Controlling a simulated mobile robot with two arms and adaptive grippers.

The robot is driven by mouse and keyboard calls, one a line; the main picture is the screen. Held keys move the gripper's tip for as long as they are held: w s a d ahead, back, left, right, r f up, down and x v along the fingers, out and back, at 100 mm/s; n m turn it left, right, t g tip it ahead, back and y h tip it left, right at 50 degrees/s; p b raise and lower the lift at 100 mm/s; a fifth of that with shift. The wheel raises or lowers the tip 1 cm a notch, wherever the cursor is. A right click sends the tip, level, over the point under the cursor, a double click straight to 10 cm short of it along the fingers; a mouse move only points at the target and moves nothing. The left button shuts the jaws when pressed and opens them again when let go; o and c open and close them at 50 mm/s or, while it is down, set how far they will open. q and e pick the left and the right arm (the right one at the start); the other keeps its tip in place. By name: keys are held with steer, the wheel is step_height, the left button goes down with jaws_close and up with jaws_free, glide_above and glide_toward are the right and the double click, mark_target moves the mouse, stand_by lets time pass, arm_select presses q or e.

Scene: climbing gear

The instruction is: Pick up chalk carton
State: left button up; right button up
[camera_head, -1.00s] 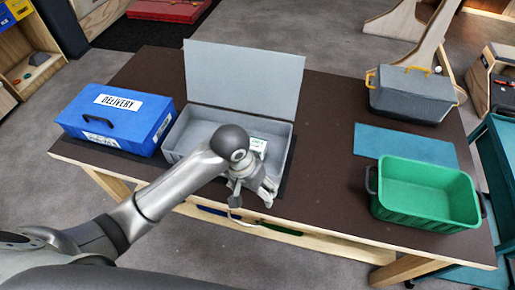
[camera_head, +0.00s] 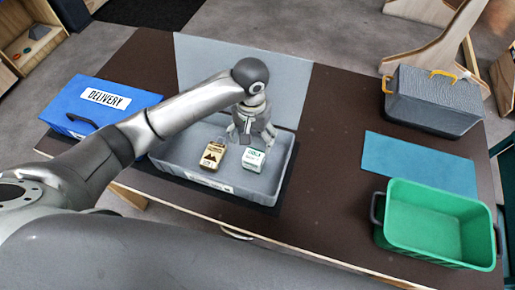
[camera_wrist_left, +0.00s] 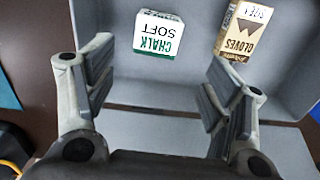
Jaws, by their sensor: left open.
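The chalk carton (camera_head: 253,160), a small white box with green trim, sits in the open grey box (camera_head: 232,189) on the table. It also shows in the left wrist view, lettered "CHALK SOFT" (camera_wrist_left: 158,33). A tan gloves carton (camera_head: 213,154) lies beside it on the left; the left wrist view shows it on the right (camera_wrist_left: 242,30). My left gripper (camera_head: 251,142) is over the open box, close to the chalk carton. In the left wrist view its fingers (camera_wrist_left: 155,95) are spread with nothing between them. My right gripper is not in view.
The raised grey lid (camera_head: 290,85) stands behind my left gripper. A blue box labelled DELIVERY (camera_head: 97,97) is at left. A teal mat (camera_head: 420,163), green bin (camera_head: 435,262) and grey box with yellow handles (camera_head: 437,98) are at right. Bare table lies between.

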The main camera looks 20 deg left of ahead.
mark_target(253, 155)
arm_select(q)
steer(key=f, duration=0.2)
steer(key=s+f, duration=0.1)
steer(key=f, duration=0.1)
steer(key=shift+s+f, duration=0.1)
steer(key=shift+f, duration=0.05)
steer(key=shift+f+p, duration=0.25)
steer(key=shift+p, duration=0.1)
steer(key=f, duration=0.1)
steer(key=f+p, duration=0.1)
steer(key=f, duration=0.3)
steer(key=shift+d, duration=0.25)
steer(key=c, duration=1.2)
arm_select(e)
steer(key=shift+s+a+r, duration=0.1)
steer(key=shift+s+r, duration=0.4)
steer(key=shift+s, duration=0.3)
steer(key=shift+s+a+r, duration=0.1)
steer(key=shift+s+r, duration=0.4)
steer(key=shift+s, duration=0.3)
